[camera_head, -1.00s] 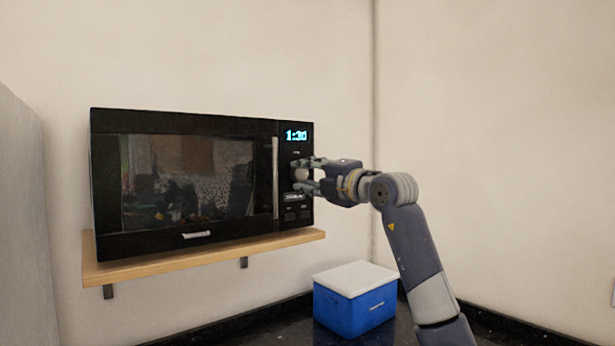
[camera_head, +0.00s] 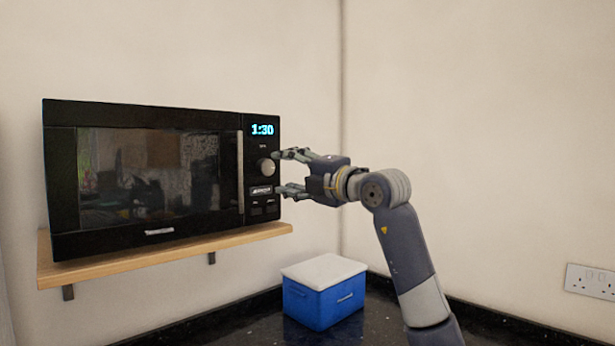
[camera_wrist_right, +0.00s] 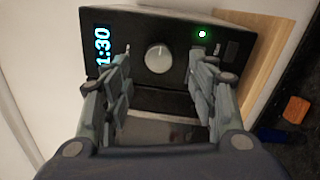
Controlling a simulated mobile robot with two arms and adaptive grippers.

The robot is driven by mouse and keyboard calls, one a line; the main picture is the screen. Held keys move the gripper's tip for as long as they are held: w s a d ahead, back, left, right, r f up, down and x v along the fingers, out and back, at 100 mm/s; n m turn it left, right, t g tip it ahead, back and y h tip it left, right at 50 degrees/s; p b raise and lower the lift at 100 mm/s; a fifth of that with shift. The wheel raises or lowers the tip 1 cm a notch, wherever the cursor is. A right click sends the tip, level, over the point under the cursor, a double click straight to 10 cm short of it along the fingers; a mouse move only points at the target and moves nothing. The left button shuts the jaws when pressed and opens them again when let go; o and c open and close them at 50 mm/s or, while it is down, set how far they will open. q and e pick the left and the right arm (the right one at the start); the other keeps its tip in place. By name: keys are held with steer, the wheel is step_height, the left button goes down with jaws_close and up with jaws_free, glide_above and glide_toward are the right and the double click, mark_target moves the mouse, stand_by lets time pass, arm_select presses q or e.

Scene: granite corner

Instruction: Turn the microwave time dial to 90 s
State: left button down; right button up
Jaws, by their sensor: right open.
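The black microwave (camera_head: 150,228) sits on a wooden wall shelf, its door shut. Its display (camera_head: 262,130) reads 1:30, and the same reading shows sideways in the right wrist view (camera_wrist_right: 103,46). The round silver time dial (camera_head: 266,167) is below the display; in the wrist view the dial (camera_wrist_right: 158,58) lies ahead, between the fingers' directions. My right gripper (camera_head: 283,173) is open and empty, just right of the dial and apart from it. Its two fingers also show in the wrist view (camera_wrist_right: 160,80). My left gripper is not in view.
The wooden shelf (camera_head: 165,252) carries the microwave. A blue box with a white lid (camera_head: 325,303) stands on the dark granite counter below my right arm. A wall socket (camera_head: 591,281) is at the right.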

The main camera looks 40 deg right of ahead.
steer(key=s, duration=0.6)
steer(key=shift+s+d+f, duration=0.25)
steer(key=shift+s+d, duration=0.05)
steer(key=shift+s, duration=0.05)
